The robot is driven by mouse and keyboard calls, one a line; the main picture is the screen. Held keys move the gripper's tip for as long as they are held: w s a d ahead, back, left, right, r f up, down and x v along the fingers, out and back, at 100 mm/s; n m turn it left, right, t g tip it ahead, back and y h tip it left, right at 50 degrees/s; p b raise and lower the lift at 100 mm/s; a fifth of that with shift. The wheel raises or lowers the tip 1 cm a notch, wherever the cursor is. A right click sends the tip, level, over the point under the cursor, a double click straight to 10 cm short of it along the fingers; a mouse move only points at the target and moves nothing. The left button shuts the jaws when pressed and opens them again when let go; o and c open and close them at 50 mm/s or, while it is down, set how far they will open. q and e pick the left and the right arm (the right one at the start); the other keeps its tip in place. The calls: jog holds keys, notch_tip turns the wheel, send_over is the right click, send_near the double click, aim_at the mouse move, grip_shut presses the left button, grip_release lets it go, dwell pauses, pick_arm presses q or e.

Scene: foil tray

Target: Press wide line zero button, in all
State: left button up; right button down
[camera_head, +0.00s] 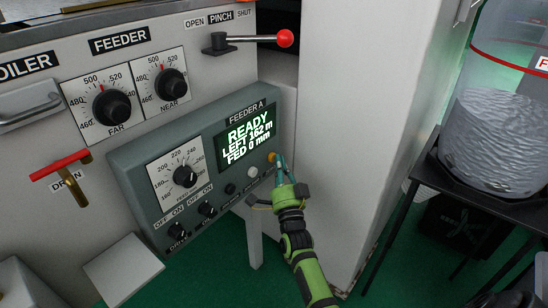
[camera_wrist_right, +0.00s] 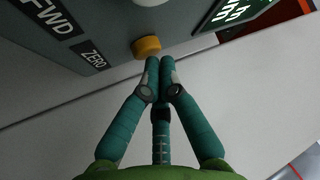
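The grey feeder A panel (camera_head: 128,157) has a lit screen (camera_head: 247,137) reading READY, LEFT 162 m, FED 0 mm. A round orange-yellow button (camera_head: 271,157) sits at the right end of its lower row. In the right wrist view the same button (camera_wrist_right: 146,46) is beside a ZERO label (camera_wrist_right: 95,58). My right gripper (camera_head: 279,164) has its fingers together and empty. In the wrist view its fingertips (camera_wrist_right: 160,62) are right by the button, slightly right of it; I cannot tell whether they touch. My left gripper is not in view.
A white button (camera_head: 253,172) and a dark one (camera_head: 230,189) are left of the orange one. Two OFF/ON knobs (camera_head: 207,209) and a dial (camera_head: 185,177) are further left. A red-knobbed lever (camera_head: 284,38) is above. A pale wall (camera_head: 350,120) stands close right.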

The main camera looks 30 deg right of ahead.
jog(key=shift+s+d, duration=0.2)
jog(key=shift+s, duration=0.3)
jog(key=s+p, duration=0.1)
jog(key=s+d+p, duration=0.1)
jog(key=s, duration=0.1)
jog(key=s+d+p, duration=0.1)
jog(key=shift+s, duration=0.3)
dwell(0.7)
